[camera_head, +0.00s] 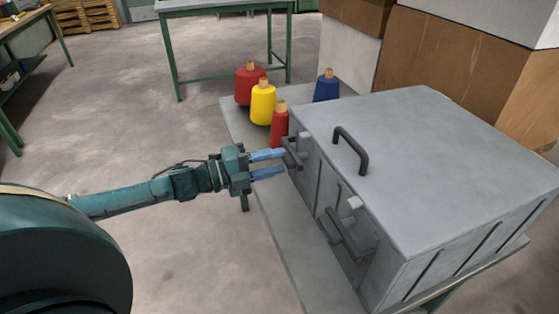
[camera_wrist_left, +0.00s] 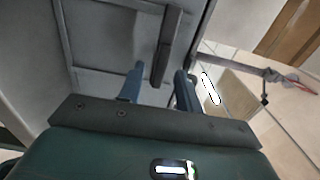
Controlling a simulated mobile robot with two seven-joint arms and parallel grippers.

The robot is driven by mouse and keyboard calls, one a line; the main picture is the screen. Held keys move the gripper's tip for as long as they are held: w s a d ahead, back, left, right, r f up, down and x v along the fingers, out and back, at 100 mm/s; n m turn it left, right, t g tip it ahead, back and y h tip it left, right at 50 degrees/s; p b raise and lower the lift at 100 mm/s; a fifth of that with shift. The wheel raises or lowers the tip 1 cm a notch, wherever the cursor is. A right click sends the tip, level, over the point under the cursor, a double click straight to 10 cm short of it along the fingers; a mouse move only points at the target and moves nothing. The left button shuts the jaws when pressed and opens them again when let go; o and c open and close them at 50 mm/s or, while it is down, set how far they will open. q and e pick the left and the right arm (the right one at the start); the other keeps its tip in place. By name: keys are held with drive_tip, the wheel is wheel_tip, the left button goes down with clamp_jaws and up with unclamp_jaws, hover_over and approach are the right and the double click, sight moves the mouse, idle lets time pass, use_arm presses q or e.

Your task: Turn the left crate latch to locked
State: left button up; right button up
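A grey crate (camera_head: 430,130) with a dark lid handle (camera_head: 352,150) stands on a bench. Its near side carries two latches with dark grey handles. The left crate latch (camera_head: 291,154) is at the far end; the other latch (camera_head: 345,234) is nearer to me. My left gripper (camera_head: 268,163) is open, its two blue fingers pointing at the left latch. In the left wrist view, the latch's dark bar (camera_wrist_left: 167,48) reaches down into the gap between the open fingertips (camera_wrist_left: 160,76). I cannot tell whether they touch it. My right gripper is not in view.
Red, yellow and blue thread cones (camera_head: 263,104) stand at the crate's far end, with a small red cone (camera_head: 279,126) close to the left latch. The bench top (camera_head: 290,230) is bare along the latch side. Cardboard boxes (camera_head: 440,50) stand behind the crate.

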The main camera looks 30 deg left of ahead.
use_arm(q)
drive_tip(key=shift+x, duration=0.9)
drive_tip(key=shift+c, duration=0.3)
clamp_jaws()
